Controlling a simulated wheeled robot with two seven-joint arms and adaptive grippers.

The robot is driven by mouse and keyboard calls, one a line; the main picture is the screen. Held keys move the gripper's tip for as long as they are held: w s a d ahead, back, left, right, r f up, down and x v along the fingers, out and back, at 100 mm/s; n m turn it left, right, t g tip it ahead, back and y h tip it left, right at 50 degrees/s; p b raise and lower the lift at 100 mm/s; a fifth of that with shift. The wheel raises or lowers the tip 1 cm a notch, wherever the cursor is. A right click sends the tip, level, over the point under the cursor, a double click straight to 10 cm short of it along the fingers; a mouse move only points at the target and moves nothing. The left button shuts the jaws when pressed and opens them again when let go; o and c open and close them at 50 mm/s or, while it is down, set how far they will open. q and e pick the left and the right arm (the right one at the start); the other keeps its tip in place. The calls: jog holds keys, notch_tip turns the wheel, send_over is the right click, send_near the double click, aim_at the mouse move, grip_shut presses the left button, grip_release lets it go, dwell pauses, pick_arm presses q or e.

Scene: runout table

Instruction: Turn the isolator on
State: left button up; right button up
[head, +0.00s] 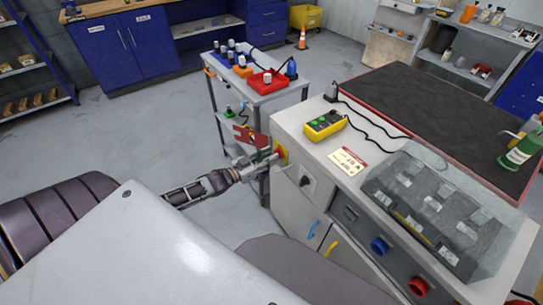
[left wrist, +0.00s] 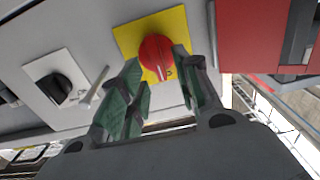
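The isolator is a red rotary knob (left wrist: 157,56) on a square yellow plate (left wrist: 126,38), on the grey cabinet's upright face. In the head view the yellow plate (head: 283,152) shows at the cabinet's left end, partly covered by my gripper. My left gripper (head: 268,160) reaches it from the left. In the left wrist view the green-padded fingers of my left gripper (left wrist: 160,68) are apart, with the knob between or just beyond their tips; contact is unclear. The knob's marking is too small to read. My right gripper is out of view.
A black rotary switch (left wrist: 55,89) on a white plate sits beside the isolator, with a small grey lever (left wrist: 94,88) between them. A red panel (head: 250,136) hangs close behind my gripper. A yellow pendant box (head: 324,124) and a clear cover (head: 445,200) sit on the cabinet top.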

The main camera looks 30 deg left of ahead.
pick_arm(q)
jog(key=shift+x, duration=0.8)
grip_shut()
